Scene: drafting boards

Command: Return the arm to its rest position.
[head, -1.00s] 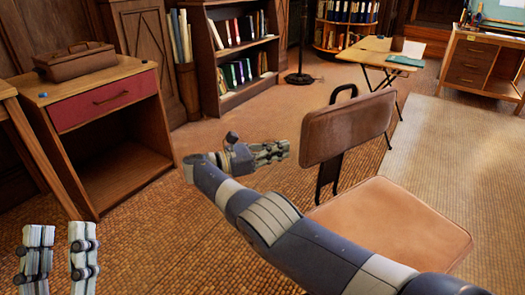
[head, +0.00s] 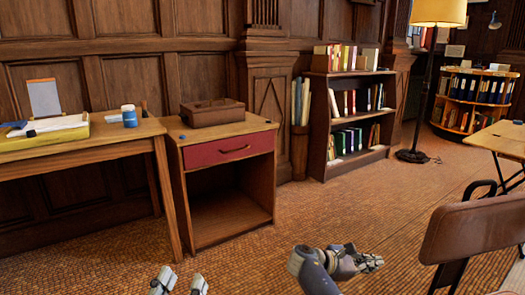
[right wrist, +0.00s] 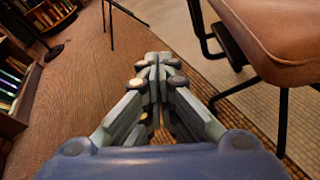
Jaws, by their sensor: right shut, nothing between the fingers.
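My right gripper (head: 371,262) is at the lower middle of the head view, above the carpet and left of the brown chair (head: 478,232). In the right wrist view my right gripper (right wrist: 156,62) has its fingers together with nothing between them. The chair's seat (right wrist: 280,40) is at the upper right there, apart from the fingers. My left gripper (head: 179,281) shows only its two fingertips at the bottom edge of the head view. They stand apart with nothing visible between them.
A wooden cabinet (head: 222,187) with a shut red drawer (head: 222,150) carries a brown box (head: 212,112). A desk (head: 90,138) with a blue jar (head: 129,115) is at left. A bookcase (head: 326,105) and floor lamp (head: 413,156) stand behind. The middle carpet is clear.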

